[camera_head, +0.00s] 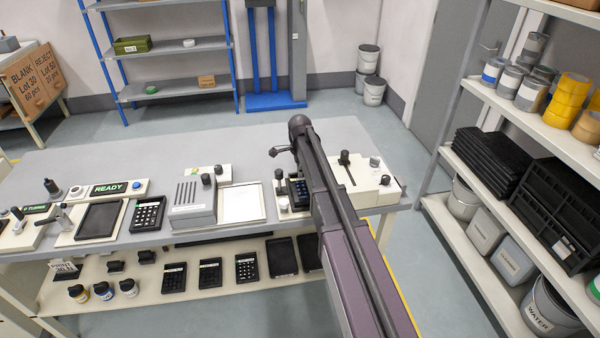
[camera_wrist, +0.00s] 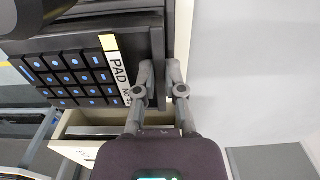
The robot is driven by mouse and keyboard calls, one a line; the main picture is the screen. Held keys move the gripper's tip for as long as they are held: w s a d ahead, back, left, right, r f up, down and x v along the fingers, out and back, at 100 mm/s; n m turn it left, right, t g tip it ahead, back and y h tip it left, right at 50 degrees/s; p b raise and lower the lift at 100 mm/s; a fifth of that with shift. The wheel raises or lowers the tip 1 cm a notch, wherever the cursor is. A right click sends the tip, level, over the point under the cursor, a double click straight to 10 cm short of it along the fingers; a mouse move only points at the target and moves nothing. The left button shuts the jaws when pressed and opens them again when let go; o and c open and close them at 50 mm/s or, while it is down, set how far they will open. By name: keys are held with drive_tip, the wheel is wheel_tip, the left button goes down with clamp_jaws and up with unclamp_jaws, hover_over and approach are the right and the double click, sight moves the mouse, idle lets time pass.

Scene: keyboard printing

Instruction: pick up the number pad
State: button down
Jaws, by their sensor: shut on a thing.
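The number pad (camera_head: 303,187) is black with blue dots on its keys. In the head view it shows beside my arm at the white station on the bench's right part, partly covered by the arm. In the wrist view the number pad (camera_wrist: 72,77) fills the upper left, with a yellow-and-white label reading "PAD". My gripper (camera_wrist: 161,75) is shut on the pad's label-side edge, one finger on each side of the dark plate. In the head view my arm hides most of the gripper. I cannot tell whether the pad is clear of its support.
The station (camera_head: 370,188) with knobs stands right of my arm. A grey block (camera_head: 193,203) and a white plate (camera_head: 242,204) stand to the left. Another keypad (camera_head: 147,214) lies farther left. Several pads lie on the lower shelf (camera_head: 190,292). A loaded rack (camera_head: 545,140) stands at right.

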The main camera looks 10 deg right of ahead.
wheel_tip(320, 180, up, 3)
drive_tip(key=shift+f+p, duration=0.2)
drive_tip(key=shift+p, duration=0.8)
drive_tip(key=s, duration=0.5)
drive_tip(key=s+a+r+p, duration=0.1)
drive_tip(key=s, duration=1)
drive_tip(key=shift+a+r, duration=0.15)
drive_tip(key=shift+a, duration=0.05)
drive_tip(key=shift+s, duration=0.1)
